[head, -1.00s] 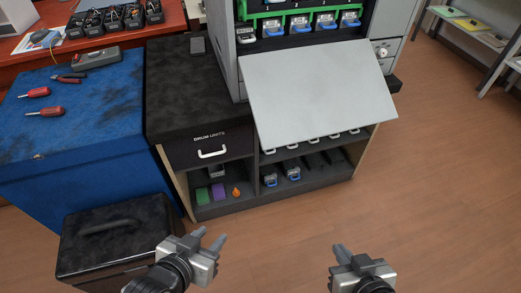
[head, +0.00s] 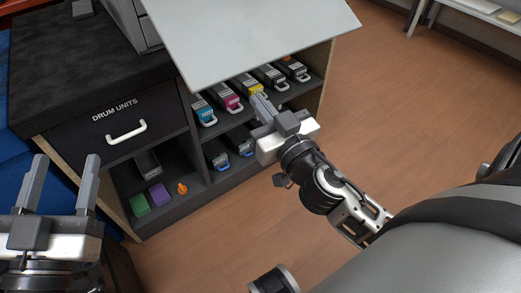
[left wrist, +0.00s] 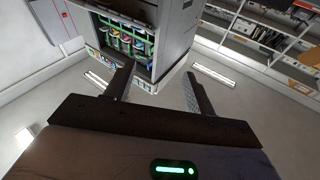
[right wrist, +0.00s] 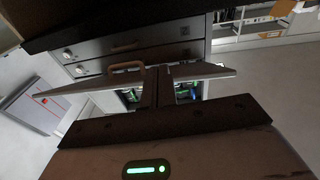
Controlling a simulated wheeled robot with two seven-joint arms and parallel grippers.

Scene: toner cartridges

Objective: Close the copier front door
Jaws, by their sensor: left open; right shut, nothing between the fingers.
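The copier front door (head: 255,30) is a light grey panel, folded down open and jutting out over the shelves in the head view. My right gripper (head: 262,104) is shut and empty. Its fingertips show just below the door's front edge in the picture, in front of the shelves; I cannot tell the exact height gap. My left gripper (head: 66,162) is open and empty at the lower left, away from the door. The left wrist view shows the copier's open front (left wrist: 125,38) with green racks and cartridges.
A cabinet with a drum units drawer (head: 110,122) stands left of the shelves. The shelves hold several toner cartridges (head: 232,100), blue-handled units and small green (head: 139,204), purple and orange items. Open wooden floor (head: 400,120) lies to the right.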

